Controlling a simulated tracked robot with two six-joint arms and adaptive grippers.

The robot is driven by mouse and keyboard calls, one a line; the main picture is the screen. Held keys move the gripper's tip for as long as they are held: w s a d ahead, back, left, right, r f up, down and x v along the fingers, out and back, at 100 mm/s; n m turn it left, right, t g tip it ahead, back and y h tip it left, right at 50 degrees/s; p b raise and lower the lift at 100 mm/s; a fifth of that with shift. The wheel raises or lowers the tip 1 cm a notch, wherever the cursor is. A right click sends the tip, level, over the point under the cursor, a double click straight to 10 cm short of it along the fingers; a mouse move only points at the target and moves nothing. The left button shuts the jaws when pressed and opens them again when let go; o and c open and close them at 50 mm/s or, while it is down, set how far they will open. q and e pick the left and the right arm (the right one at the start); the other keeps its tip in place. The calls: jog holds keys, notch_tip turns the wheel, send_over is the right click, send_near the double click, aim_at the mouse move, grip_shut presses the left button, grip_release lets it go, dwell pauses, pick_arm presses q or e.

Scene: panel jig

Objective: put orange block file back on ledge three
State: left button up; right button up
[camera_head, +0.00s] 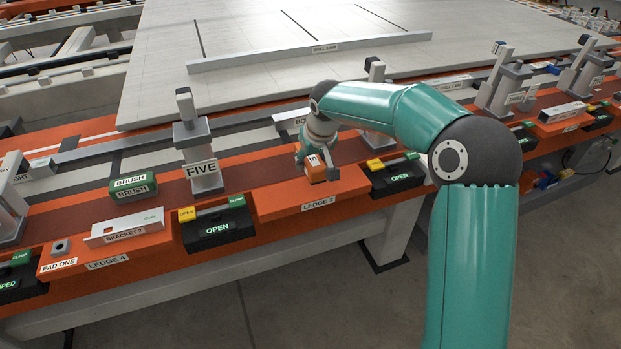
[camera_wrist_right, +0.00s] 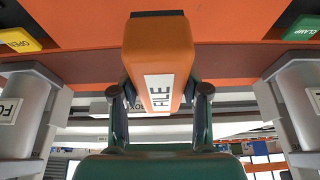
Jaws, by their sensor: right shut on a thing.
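The orange block labelled FILE (camera_head: 315,168) is at ledge three, the orange shelf marked LEDGE 3 (camera_head: 290,203). My right gripper (camera_head: 318,160) is shut on the block from above and behind. In the right wrist view the file block (camera_wrist_right: 159,60) sits between the two fingers of the right gripper (camera_wrist_right: 160,105), its FILE label facing the camera. The block is over or on the ledge surface; I cannot tell whether it touches. My left gripper does not show.
Black OPEN clamp boxes stand left (camera_head: 217,228) and right (camera_head: 396,176) of ledge three. A post marked FIVE (camera_head: 200,165) stands behind to the left. Ledge four holds a white bracket (camera_head: 125,228); a green brush block (camera_head: 133,187) sits behind it. The ledge's left part looks clear.

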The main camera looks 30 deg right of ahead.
aim_at(315, 163)
jog(key=shift+f, duration=2.45)
jog(key=shift+f+b, duration=0.15)
jog(key=shift+b, duration=0.15)
jog(key=o, duration=1.2)
jog(key=v, duration=1.2)
jog(key=shift+p, duration=0.35)
